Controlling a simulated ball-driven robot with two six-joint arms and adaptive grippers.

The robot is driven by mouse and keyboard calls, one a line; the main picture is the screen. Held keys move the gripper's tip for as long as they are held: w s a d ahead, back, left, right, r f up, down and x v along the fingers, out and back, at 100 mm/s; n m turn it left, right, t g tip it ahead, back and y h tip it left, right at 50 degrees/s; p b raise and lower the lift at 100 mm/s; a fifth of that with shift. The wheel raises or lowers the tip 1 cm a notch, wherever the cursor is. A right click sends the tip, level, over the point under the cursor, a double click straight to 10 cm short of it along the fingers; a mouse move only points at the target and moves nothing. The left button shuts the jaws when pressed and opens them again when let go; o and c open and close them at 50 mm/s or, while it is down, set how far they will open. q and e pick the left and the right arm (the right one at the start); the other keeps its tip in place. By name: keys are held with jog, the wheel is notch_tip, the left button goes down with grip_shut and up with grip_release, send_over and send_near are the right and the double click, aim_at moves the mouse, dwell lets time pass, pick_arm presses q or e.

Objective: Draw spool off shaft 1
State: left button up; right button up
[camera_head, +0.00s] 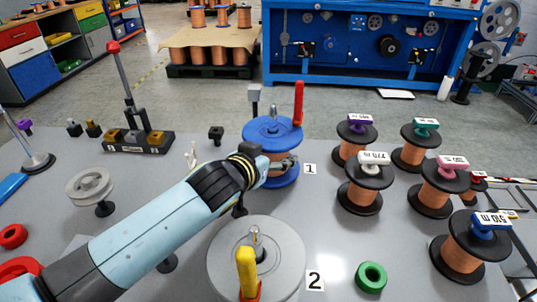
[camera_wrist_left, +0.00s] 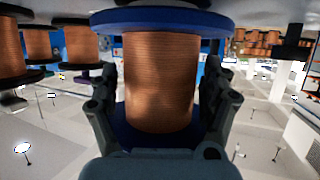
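The spool on shaft 1 has a blue top flange (camera_head: 258,130), a blue lower flange (camera_head: 285,180) and copper winding, which fills the middle of the left wrist view (camera_wrist_left: 160,80). It stands upright beside the label 1 (camera_head: 309,169). My left gripper (camera_head: 284,164) reaches it from the left, between the flanges. In the wrist view its two fingers (camera_wrist_left: 160,100) stand on either side of the winding, very close to it. Whether they press on it cannot be told. The arm hides part of the spool. My right gripper is not in view.
A red upright lever (camera_head: 298,103) stands close behind the spool. A grey disc (camera_head: 287,250) with a yellow-handled part (camera_head: 247,270) lies in front, by label 2 (camera_head: 315,280). Several copper spools with labelled tops stand at the right. A green ring (camera_head: 371,277) lies at the front.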

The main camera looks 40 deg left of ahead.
aim_at(272, 125)
pick_arm(q)
grip_shut()
jog(key=shift+w+r, duration=0.1)
jog(key=shift+r, duration=0.1)
jog(key=shift+r, duration=0.1)
jog(key=shift+r+p, duration=1.1)
jog(key=shift+p, duration=0.1)
jog(key=shift+r+p, duration=0.5)
dwell(0.9)
jog(key=shift+r, duration=0.15)
jog(key=shift+r+p, duration=1.65)
jog(key=shift+p, duration=0.05)
